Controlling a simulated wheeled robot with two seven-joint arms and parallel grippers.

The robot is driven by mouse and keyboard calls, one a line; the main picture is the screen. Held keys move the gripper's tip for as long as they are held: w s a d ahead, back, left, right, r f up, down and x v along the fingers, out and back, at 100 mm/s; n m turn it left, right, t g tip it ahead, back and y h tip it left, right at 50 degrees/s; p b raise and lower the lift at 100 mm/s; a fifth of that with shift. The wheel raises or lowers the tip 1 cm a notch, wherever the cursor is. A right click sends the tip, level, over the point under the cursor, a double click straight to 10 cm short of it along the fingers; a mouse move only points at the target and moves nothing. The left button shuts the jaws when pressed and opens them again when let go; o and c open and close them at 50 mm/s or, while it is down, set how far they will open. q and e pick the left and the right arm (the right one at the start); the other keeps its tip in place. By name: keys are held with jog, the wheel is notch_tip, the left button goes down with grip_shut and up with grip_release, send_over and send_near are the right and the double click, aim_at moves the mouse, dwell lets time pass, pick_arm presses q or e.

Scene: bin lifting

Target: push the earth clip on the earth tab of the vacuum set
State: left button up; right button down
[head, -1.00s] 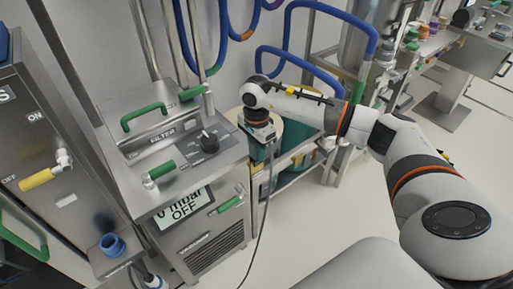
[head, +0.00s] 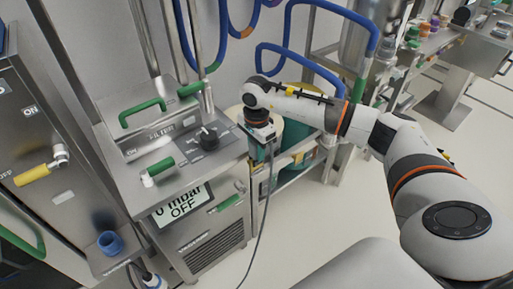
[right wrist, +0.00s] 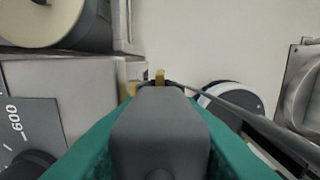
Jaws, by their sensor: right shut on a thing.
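The vacuum set (head: 215,228) is the steel cabinet with a "0 mbar OFF" display, left of centre in the head view. My right gripper (head: 266,153) points down close beside its right side. In the right wrist view my right gripper (right wrist: 160,125) has its teal fingers shut on the dark grey earth clip (right wrist: 160,130). A small brass piece (right wrist: 160,76) shows just beyond the clip's front end; I cannot tell whether it is the earth tab or whether they touch. The gripper hides the clip in the head view. My left gripper is out of view.
A grey cable (head: 260,205) hangs from beside the gripper to the floor. Green handles (head: 145,113) and a black knob (head: 208,139) are on the vacuum set. Blue hoses (head: 300,65) run behind. The floor at front right is clear.

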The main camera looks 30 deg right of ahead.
jog(key=shift+f, duration=0.25)
dwell(0.4)
jog(key=shift+s, duration=0.1)
jog(key=c, duration=1)
grip_release()
jog(key=shift+o, duration=0.2)
jog(key=shift+r, duration=0.1)
notch_tip(320, 180, up, 12)
jog(key=shift+f+b, duration=0.1)
jog(key=shift+b, duration=0.6)
